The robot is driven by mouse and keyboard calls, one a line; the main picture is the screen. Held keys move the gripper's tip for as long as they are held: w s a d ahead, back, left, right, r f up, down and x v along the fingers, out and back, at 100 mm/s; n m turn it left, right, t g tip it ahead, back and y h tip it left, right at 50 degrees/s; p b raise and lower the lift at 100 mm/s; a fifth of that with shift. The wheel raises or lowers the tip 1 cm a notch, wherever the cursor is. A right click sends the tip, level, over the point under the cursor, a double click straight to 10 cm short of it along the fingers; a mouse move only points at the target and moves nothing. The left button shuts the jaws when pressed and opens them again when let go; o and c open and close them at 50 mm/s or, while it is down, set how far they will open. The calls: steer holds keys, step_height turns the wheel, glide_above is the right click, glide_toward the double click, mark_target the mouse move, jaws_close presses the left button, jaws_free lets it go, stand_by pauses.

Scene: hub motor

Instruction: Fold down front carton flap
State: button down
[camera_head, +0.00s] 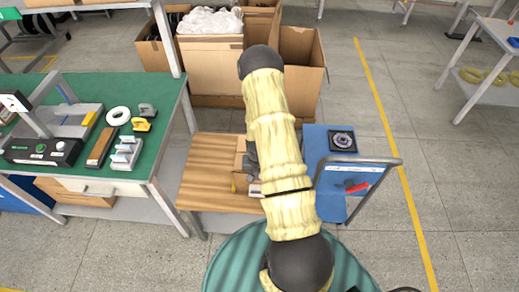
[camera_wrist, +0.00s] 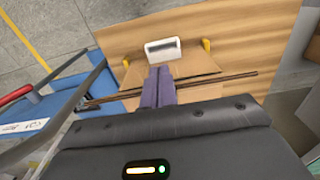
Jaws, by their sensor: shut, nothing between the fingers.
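A small brown carton (camera_head: 240,160) stands on the wooden tabletop (camera_head: 205,170), largely hidden behind my arm in the head view. In the wrist view the carton (camera_wrist: 195,65) lies under and beyond my fingers, with thin dark edges running across it on both sides of them. I cannot tell clearly which of these edges belong to the front flap. My gripper (camera_wrist: 158,72) shows two purple fingers, pressed together and empty, over the carton. Whether they touch it cannot be told. A white piece (camera_wrist: 163,48) sits just beyond the fingertips.
A blue cart (camera_head: 325,140) with a grey handle stands right of the tabletop, carrying a dark square part (camera_head: 342,140) and a red item (camera_head: 357,187). A green workbench (camera_head: 65,170) is at the left. Large open cartons (camera_head: 302,65) stand behind.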

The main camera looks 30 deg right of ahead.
steer(key=w+d+b, duration=0.4)
steer(key=w+d, duration=0.3)
steer(key=w, duration=0.3)
steer(key=shift+w+d+b, duration=0.15)
steer(key=shift+w+b, duration=0.2)
steer(key=shift+w, duration=0.05)
stand_by(1.0)
steer(key=shift+f, duration=0.1)
steer(key=shift+f+b, duration=1.9)
steer(key=shift+f, duration=0.65)
step_height(320, 180, up, 9)
steer(key=p, duration=0.5)
